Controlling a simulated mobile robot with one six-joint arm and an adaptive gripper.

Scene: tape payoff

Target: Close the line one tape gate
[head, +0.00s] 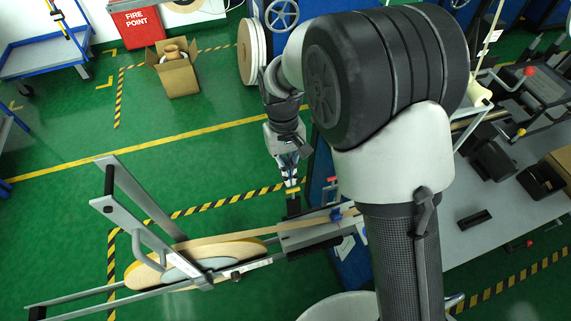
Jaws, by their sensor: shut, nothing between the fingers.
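A grey metal frame with a curved handle (150,244), which looks like the tape gate, stands tilted up at the lower left. It rises over a flat tan tape reel (205,247) with a grey centre. Tan tape runs from the reel to the right along a grey rail unit (312,234). My gripper (291,183) points down, shut and empty, just above a small black post with a yellowish top (293,205) beside the rail unit. I cannot tell whether the fingertips touch the post. The gripper is well right of the frame and apart from it.
My arm hides the middle right. A grey workbench (437,233) stands at the right, a white round bin (335,308) at the bottom. A cardboard box (178,78), a red fire point box (138,24) and a blue trolley (45,55) stand at the upper left. Green floor between is clear.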

